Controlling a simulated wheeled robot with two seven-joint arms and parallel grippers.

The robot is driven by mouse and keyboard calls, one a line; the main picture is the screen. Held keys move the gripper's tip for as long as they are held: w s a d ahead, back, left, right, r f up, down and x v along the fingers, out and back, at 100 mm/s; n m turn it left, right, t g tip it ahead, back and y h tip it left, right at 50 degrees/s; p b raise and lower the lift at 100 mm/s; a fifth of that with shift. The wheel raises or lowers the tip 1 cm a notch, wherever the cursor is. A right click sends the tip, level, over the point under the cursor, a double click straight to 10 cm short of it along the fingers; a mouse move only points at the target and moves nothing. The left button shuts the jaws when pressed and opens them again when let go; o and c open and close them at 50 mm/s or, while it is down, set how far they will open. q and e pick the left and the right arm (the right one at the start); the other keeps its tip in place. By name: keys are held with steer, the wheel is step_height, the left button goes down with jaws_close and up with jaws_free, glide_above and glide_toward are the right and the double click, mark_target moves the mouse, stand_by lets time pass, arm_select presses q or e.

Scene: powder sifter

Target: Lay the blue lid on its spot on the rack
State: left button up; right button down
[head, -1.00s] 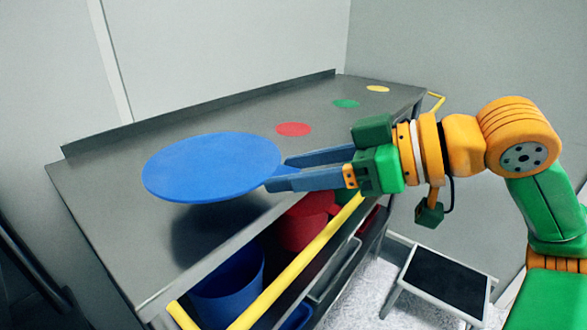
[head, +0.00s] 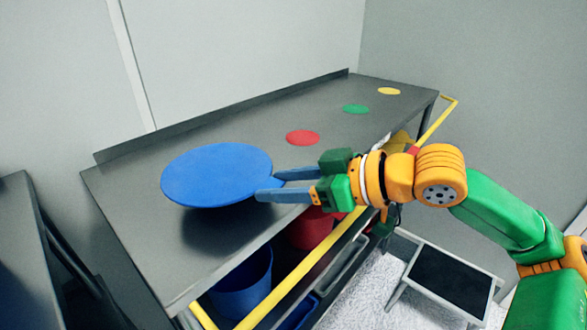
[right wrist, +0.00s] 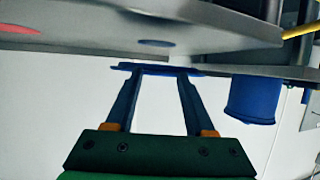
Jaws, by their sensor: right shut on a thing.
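The blue lid (head: 217,175) is a flat round disc. It is held level over the near left part of the grey rack top (head: 140,170), with a dark shadow under it. My right gripper (head: 270,184) is shut on its right edge. In the right wrist view the lid (right wrist: 160,68) shows as a thin blue edge between the fingertips. A blue oval mark (right wrist: 155,43) shows on a grey surface there. In the head view no blue spot shows; the lid may hide it. My left gripper is not in view.
A red spot (head: 303,138), a green spot (head: 356,109) and a yellow spot (head: 389,91) run along the rack top to the back right. A blue bucket (head: 243,285) stands below. A yellow rail (head: 300,268) runs along the front. A black-topped step stool (head: 450,279) stands right.

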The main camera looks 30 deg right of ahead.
mark_target(267, 208)
steer(key=shift+w+a+p, duration=0.35)
steer(key=shift+w+p, duration=0.5)
steer(key=shift+p, duration=0.8)
steer(key=shift+w+a+p, duration=0.3)
steer(key=shift+w+p, duration=0.55)
steer(key=shift+p, duration=0.75)
steer(key=shift+w+a+f, duration=0.15)
steer(key=shift+f, duration=0.1)
step_height(267, 208, down, 2)
steer(key=shift+f+b, duration=0.1)
steer(key=shift+b, duration=0.5)
steer(key=shift+f+b, duration=0.6)
steer(key=shift+f, duration=0.35)
steer(key=shift+c, duration=0.9)
jaws_free()
